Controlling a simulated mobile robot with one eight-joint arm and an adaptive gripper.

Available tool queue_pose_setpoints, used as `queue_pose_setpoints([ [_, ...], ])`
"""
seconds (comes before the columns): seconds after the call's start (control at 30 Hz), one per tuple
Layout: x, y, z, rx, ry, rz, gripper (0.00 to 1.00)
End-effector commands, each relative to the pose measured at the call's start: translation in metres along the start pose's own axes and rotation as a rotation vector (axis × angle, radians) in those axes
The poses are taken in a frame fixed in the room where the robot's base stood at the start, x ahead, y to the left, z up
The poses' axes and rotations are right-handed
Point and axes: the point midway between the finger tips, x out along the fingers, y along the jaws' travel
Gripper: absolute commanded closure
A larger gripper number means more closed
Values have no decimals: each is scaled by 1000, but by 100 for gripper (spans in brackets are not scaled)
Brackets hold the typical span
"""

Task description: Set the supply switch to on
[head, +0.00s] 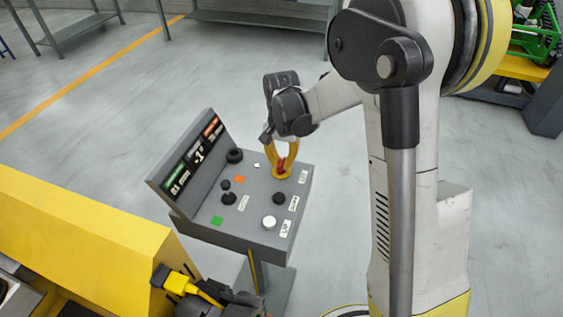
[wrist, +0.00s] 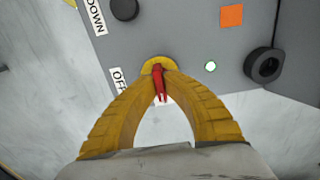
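The supply switch is a red handle (wrist: 160,84) on a round yellow base (wrist: 157,64), at the far right of the grey control panel. The red handle also shows small in the head view (head: 281,163). My gripper (wrist: 159,72) has its yellow fingertips close together on either side of the handle, apparently touching it. In the head view my gripper (head: 281,168) reaches down to the panel. An OFF label (wrist: 118,78) lies left of the switch, partly covered by a finger. Another pale label behind the handle is mostly hidden.
The grey panel (head: 208,212) also carries a black ring knob (head: 235,155), a black joystick (head: 228,197), black and white (head: 269,222) buttons, and orange and green squares. Its display (head: 191,157) rises at the left. A yellow block (head: 80,235) stands front left.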

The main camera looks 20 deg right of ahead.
Motion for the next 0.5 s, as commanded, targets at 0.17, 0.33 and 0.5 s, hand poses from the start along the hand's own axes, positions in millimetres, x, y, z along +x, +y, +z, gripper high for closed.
queue_pose_setpoints([
  [0.17, 0, 0, 0, 0, 0, 0, 68],
  [0.33, 0, 0, 0, -1, 0, 0, 68],
  [0.5, -12, 0, 0, -1, 0, 0, 68],
])
